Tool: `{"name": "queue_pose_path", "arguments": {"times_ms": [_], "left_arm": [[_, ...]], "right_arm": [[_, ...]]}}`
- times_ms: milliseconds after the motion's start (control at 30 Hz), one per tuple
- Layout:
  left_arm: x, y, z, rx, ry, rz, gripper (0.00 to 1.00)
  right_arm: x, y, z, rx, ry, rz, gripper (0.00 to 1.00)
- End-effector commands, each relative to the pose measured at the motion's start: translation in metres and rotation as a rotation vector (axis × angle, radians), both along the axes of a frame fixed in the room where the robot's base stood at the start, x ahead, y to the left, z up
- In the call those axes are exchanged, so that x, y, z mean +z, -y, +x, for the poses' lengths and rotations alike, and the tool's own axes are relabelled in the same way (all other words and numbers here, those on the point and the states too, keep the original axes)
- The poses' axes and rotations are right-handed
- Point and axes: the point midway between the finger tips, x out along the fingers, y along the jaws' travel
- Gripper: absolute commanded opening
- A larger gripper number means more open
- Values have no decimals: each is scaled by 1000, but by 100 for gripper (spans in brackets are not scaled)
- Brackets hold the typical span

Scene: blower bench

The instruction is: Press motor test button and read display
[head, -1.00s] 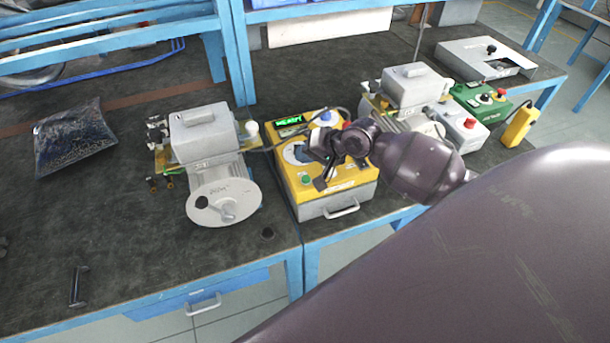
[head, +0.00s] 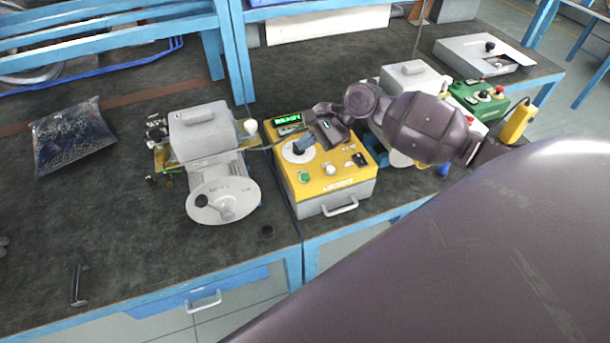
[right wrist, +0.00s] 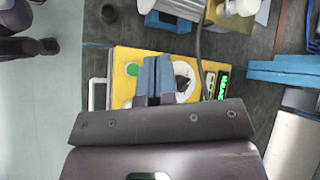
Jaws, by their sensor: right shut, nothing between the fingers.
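The yellow test box (head: 345,178) stands at the front edge of the bench. Its lit green display (head: 287,120) is at the far left of its top; the small text is too blurred to read surely. A green button (head: 304,177) sits at the near left of the top. It also shows in the right wrist view (right wrist: 131,69). My right gripper (head: 300,146) is shut and empty over the white round dial (head: 292,153). In the right wrist view its blue fingertips (right wrist: 153,62) lie between the green button and the dial's black pointer. My left gripper is out of view.
A grey motor unit (head: 203,135) with a round disc stands left of the box. Another grey unit (head: 410,75) and a green control box (head: 480,98) stand to the right. A dark bag (head: 72,138) lies at left. The front left bench is mostly clear.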

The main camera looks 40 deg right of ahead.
Motion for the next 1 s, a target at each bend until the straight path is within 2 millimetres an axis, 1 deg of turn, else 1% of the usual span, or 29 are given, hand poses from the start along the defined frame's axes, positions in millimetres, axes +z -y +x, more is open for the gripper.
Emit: {"name": "queue_pose_path", "arguments": {"times_ms": [267,367,533,767,933,1000], "left_arm": [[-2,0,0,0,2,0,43],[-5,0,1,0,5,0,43],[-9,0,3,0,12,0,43],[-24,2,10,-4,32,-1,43],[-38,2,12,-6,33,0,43],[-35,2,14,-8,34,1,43]], "right_arm": [[-7,0,0,1,1,0,0],[-15,0,0,0,0,0,0],[-33,-1,0,1,0,1,0],[-52,0,0,1,3,0,0],[-68,0,0,1,-1,-2,0],[-73,0,0,0,-1,1,0]]}}
